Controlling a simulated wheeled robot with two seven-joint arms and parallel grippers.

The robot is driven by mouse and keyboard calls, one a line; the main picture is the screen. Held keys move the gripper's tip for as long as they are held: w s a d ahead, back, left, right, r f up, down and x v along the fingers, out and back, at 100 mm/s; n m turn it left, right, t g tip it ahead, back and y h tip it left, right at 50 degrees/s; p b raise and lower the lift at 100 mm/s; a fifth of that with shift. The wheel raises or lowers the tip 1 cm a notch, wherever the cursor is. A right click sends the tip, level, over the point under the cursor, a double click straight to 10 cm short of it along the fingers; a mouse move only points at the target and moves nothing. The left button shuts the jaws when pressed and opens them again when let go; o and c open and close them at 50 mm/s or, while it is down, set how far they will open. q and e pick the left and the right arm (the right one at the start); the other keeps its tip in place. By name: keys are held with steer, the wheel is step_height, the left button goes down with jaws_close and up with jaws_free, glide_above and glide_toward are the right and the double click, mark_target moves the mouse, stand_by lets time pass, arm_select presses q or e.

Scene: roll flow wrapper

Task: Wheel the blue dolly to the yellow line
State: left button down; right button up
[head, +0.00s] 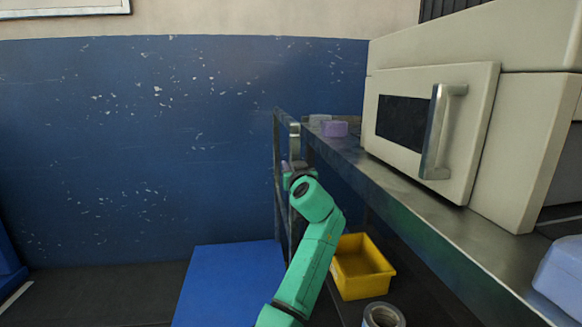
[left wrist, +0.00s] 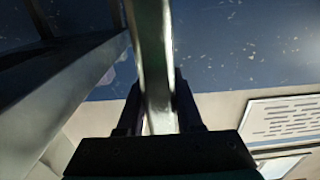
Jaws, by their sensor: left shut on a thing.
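The blue dolly shows its flat blue deck (head: 232,285) low in the middle of the head view. A grey metal upright frame, which looks like its handle, rises at the deck's right side. My left gripper (head: 293,172), at the end of my green arm, is at this frame and partly hidden by the arm. In the left wrist view, my left gripper (left wrist: 159,115) is shut on a metal bar (left wrist: 152,50) of the handle, with a finger on each side. My right gripper is not in view. No yellow line shows.
A yellow bin (head: 360,268) and a roll (head: 383,316) sit below. A blue wall (head: 150,140) stands behind. Dark floor (head: 100,290) lies open left of the deck.

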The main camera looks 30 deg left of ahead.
arm_select(q)
steer(key=c, duration=0.9)
jaws_free()
steer(key=shift+w+d, duration=0.1)
steer(key=shift+d, duration=0.1)
steer(key=o, duration=0.3)
steer(key=shift+w+d, duration=0.15)
steer(key=shift+o, duration=0.2)
steer(key=b+v, duration=0.2)
steer(key=v, duration=1.2)
steer(key=shift+s, duration=0.3)
steer(key=shift+d+f, duration=0.1)
